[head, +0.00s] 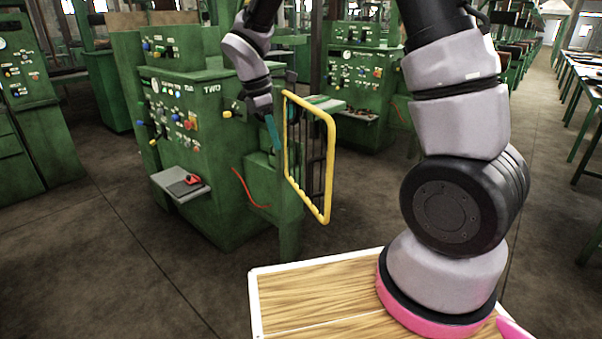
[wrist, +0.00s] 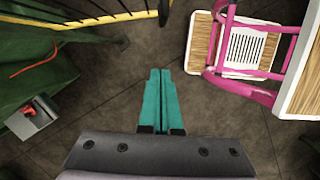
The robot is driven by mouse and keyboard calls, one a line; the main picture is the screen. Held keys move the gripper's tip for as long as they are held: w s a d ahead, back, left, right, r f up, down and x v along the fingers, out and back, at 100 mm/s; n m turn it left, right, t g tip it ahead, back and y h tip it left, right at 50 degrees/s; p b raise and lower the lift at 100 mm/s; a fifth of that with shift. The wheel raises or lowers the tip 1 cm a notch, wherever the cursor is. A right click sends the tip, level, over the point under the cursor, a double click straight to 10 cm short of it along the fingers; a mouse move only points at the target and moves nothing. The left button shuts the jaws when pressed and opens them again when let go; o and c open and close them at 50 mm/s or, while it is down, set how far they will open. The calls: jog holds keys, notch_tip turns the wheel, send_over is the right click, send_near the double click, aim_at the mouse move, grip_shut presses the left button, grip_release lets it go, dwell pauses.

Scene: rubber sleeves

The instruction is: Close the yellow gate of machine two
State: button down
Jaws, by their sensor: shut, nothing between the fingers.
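Machine two (head: 205,135) is a green cabinet marked "TWO" with knobs and lights on its face. Its yellow gate (head: 330,160), a yellow frame with dark bars, stands swung out from the machine's right side, open. In the wrist view the gate's yellow edge (wrist: 100,20) crosses the top left. My gripper (head: 272,132) has teal fingers pointing down, just left of the gate's frame in the head view. In the wrist view my gripper (wrist: 161,72) is shut and empty, with floor beneath it. Whether the fingers touch the gate I cannot tell.
A grey shelf (head: 180,188) with a red item juts from the machine's front. A red cable (head: 247,190) hangs on its side. My wood-topped base with pink frame is at the lower right. Other green machines (head: 370,75) stand behind. The floor (head: 130,270) in front is clear.

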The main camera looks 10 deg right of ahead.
jog(key=d+f, duration=0.6)
jog(key=f, duration=0.3)
jog(key=shift+d+f, duration=0.2)
jog(key=shift+f, duration=0.05)
jog(key=shift+d, duration=0.1)
